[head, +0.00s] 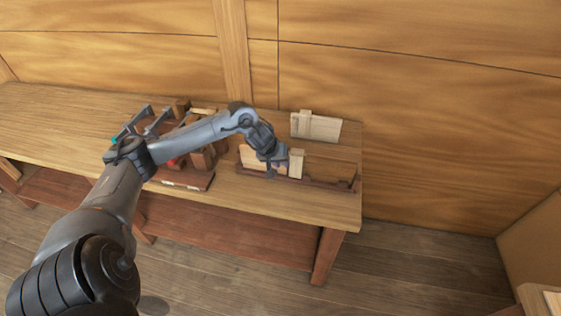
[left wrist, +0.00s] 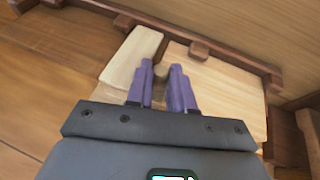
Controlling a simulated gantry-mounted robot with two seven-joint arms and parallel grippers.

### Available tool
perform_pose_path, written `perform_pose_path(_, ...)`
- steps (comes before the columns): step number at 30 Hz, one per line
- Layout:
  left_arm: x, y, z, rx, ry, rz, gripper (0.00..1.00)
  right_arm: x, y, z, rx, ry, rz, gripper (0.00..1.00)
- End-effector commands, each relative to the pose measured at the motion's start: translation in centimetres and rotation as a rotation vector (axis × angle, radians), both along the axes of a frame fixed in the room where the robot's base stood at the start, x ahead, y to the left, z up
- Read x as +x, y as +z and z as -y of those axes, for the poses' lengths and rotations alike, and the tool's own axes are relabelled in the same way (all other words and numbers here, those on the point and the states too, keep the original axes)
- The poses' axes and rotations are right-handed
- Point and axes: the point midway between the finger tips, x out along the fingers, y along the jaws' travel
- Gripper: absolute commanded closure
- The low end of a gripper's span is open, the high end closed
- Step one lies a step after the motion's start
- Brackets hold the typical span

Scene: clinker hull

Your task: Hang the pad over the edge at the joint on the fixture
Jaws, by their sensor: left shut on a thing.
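My left gripper (head: 272,168) is at the fixture, low over its two boards. In the left wrist view its purple fingers (left wrist: 161,66) are closed around a small brown piece (left wrist: 161,73), apparently the pad, mostly hidden by the fingers. The fixture (head: 322,184) is a dark wooden frame with low rails and stops near the bench's front edge. A wide light board (left wrist: 225,88) and a paler narrow piece (left wrist: 133,55) lie in it, with their joint near the fingertips. Whether the pad touches the boards I cannot tell. My right gripper is out of view.
The wooden bench (head: 340,208) stands against the panelled wall. A pale board with an upright strip (head: 325,128) stands behind the fixture. Left of the fixture is a dark rack with blocks (head: 200,160), partly behind my arm. The bench's far left top is clear.

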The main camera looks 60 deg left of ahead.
Motion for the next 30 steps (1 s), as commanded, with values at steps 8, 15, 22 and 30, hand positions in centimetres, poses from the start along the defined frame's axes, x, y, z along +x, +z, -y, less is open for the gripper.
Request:
perform_pose_path(8,0.0,-0.4,0.0,-0.001,0.001,-0.001,0.75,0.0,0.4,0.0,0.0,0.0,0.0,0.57)
perform_pose_path(15,0.0,-0.4,0.0,-0.001,0.0,-0.001,0.49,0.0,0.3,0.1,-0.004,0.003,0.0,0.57)
perform_pose_path(22,0.0,-0.3,0.0,0.001,0.0,-0.001,0.49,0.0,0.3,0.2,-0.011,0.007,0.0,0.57)
perform_pose_path(30,-0.9,1.7,0.1,0.003,-0.001,0.0,0.49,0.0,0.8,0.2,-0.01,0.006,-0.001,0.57)
